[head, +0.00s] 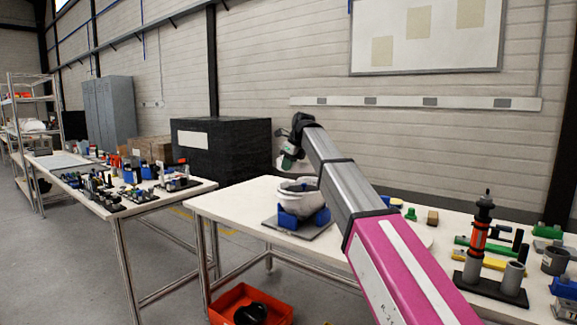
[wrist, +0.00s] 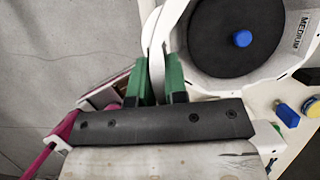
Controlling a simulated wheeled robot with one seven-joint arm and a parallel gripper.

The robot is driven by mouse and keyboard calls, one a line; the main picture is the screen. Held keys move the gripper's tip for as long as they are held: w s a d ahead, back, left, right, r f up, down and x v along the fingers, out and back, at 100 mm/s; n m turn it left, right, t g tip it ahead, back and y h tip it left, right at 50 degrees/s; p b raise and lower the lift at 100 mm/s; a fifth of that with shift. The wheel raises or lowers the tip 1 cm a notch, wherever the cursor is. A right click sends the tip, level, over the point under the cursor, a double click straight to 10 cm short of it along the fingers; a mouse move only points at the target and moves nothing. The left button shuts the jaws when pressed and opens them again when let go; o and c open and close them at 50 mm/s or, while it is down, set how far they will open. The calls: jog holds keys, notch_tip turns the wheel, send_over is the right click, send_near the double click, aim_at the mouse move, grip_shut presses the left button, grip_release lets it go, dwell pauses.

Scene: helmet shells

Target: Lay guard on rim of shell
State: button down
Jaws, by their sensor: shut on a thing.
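The white helmet shell (head: 298,186) sits open side up in blue supports (head: 290,218) on a grey plate. In the wrist view the shell (wrist: 222,75) shows its light grey inside, a dark round pad with a blue knob, and the word MEDIUM. My gripper (wrist: 160,65) has green fingers shut on a thin white curved strip, the guard (wrist: 156,72). The guard runs up the picture close beside the shell's rim; I cannot tell whether they touch. In the head view my gripper (head: 287,160) is above and slightly left of the shell, and the guard is too small to make out.
The white table (head: 235,202) is clear to the left of the grey plate. On its right stand a red and black post (head: 479,235), grey cups and small coloured parts. A red bin (head: 250,304) is on the floor. Another crowded table stands at the left.

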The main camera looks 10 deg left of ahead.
aim_at(295, 166)
jog(key=shift+f, duration=0.15)
jog(key=shift+f, duration=3.85)
jog(key=c, duration=1.1)
grip_release()
jog(key=shift+r, duration=0.1)
jog(key=v, duration=1)
jog(key=shift+s+d+r, duration=0.1)
jog(key=shift+r, duration=0.15)
